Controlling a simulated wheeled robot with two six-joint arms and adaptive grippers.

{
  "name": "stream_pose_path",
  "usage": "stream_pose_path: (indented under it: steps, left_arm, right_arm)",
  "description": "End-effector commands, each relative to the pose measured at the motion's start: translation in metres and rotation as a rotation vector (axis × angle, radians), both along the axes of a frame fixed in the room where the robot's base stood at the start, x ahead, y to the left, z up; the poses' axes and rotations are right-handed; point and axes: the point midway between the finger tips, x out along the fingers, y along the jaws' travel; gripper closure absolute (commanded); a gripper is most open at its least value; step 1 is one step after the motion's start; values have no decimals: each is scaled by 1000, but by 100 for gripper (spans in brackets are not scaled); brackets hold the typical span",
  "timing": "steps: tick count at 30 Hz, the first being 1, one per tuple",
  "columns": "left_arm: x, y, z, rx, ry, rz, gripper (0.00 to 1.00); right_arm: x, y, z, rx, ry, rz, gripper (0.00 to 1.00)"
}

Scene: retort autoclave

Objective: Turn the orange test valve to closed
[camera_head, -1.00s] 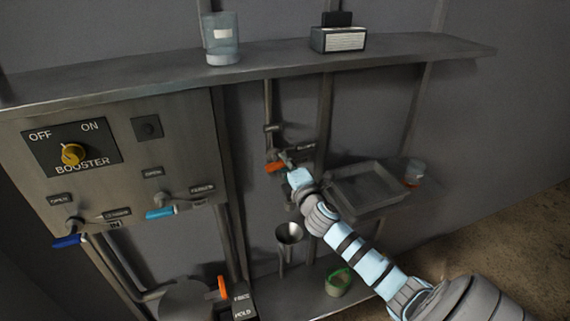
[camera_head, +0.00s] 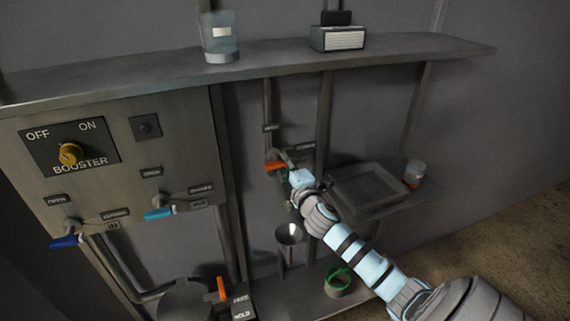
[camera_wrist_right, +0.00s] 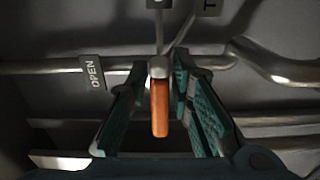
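The orange test valve handle (camera_head: 275,166) sits on a vertical pipe right of the control panel in the head view. In the right wrist view the orange handle (camera_wrist_right: 160,107) lies between the two teal fingers of my right gripper (camera_wrist_right: 163,105). The fingers stand apart, with a gap on the left; the right finger is close to the handle, and I cannot tell if it touches. An OPEN label (camera_wrist_right: 92,72) is to the left of the handle. In the head view my right gripper (camera_head: 284,163) is at the valve, small and partly hidden by my arm. My left gripper is not in view.
The panel has a yellow booster knob (camera_head: 70,153), a blue lever (camera_head: 66,241) and a light blue lever (camera_head: 159,213). A funnel (camera_head: 289,234) is below the valve. A tray (camera_head: 368,211) is right of my arm. A shelf (camera_head: 270,66) runs above.

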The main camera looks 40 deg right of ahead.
Motion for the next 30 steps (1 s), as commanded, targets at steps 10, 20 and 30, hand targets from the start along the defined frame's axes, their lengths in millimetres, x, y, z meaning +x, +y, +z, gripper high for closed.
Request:
stream_pose_path:
  steps: [10,20,30]
  left_arm:
    - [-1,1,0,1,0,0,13]
    - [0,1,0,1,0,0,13]
    - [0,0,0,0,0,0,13]
  right_arm:
    - [-1,0,0,-2,1,0,67]
    - [-65,23,-2,-4,6,3,67]
    - [-113,40,0,-2,1,1,67]
